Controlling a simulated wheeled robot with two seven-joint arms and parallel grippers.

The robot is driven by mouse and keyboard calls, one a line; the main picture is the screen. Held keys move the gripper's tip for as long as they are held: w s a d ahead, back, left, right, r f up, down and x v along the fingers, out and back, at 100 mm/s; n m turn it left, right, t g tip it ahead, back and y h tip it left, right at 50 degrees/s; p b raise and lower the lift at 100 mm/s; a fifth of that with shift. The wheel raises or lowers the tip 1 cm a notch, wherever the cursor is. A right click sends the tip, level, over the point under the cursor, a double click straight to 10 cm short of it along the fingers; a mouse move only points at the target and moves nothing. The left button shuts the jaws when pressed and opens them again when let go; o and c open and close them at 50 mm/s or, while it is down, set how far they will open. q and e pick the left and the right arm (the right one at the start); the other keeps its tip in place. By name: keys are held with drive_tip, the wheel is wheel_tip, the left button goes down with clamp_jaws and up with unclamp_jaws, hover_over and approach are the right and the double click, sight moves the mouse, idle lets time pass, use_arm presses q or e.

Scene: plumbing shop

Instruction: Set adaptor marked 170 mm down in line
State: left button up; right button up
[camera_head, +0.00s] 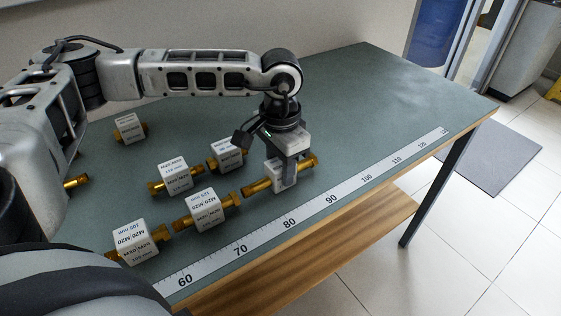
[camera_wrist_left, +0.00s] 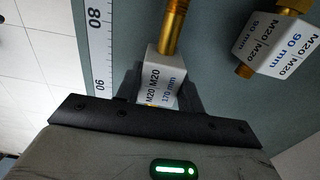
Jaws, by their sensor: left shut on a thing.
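The adaptor marked 170 mm (camera_wrist_left: 163,82) has a white block and a brass end in the left wrist view. My left gripper (camera_head: 285,172) is shut on its block, and its brass ends (camera_head: 258,187) stick out either side in the head view. It lies at or just above the table; I cannot tell if it touches. It extends a row along the ruler: the 105 mm adaptor (camera_head: 133,241) is nearest, then the 125 mm adaptor (camera_head: 206,209). A small gap seems to separate the held adaptor from the 125 mm one. My right gripper is out of view.
A white ruler strip (camera_head: 240,248) runs along the table's front edge. Behind the row stand other adaptors (camera_head: 172,176), (camera_head: 130,128), and one marked 90 mm (camera_wrist_left: 277,42) beside my left gripper. The green table (camera_head: 370,90) is clear to the right.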

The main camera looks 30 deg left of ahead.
sight(281, 163)
use_arm(q)
drive_tip(key=shift+f, duration=0.15)
drive_tip(key=o, duration=1.1)
drive_tip(key=shift+r, duration=0.35)
wheel_tip(281, 163, up, 12)
drive_tip(key=b, duration=0.1)
drive_tip(key=shift+f, duration=0.15)
